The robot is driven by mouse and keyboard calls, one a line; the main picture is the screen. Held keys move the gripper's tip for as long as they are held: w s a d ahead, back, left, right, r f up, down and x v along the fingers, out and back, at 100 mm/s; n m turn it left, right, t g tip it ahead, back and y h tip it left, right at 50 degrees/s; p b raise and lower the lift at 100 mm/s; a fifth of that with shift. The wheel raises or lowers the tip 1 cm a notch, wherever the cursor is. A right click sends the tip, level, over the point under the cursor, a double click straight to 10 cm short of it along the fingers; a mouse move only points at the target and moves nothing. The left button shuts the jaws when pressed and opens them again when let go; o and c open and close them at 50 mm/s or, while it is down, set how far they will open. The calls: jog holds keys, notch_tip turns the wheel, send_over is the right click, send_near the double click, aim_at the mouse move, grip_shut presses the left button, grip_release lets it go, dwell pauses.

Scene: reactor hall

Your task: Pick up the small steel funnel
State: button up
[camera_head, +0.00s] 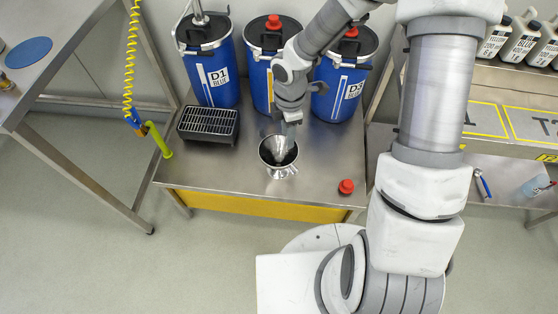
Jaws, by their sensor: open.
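The small steel funnel (279,147) is a shiny cone at the mouth of a round steel vessel (279,172) on the steel bench. The vessel's inside looks dark. I cannot tell whether the funnel rests in the vessel or just above it. My gripper (289,124) points down right over the funnel, at its upper edge in the picture. Its jaws are open. The fingertips are small and partly merge with the funnel, so I cannot tell whether they touch it.
Blue drums, D1 (218,88), a middle one (258,82) and D2 (345,90), stand behind. A black grated tray (208,123) is left of the vessel. A red cap (346,187) lies right, near the front edge. A yellow coiled hose (130,60) hangs left.

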jog(key=f+b, duration=0.2)
jog(key=f, duration=0.3)
jog(key=f+b, duration=0.3)
jog(key=f, duration=0.3)
jog(key=f+b, duration=0.2)
jog(key=f, duration=0.3)
jog(key=shift+w+a+f, duration=0.25)
jog(key=shift+w+a, duration=0.05)
jog(key=shift+a, duration=0.05)
jog(key=shift+r, duration=0.1)
grip_shut()
dwell(0.5)
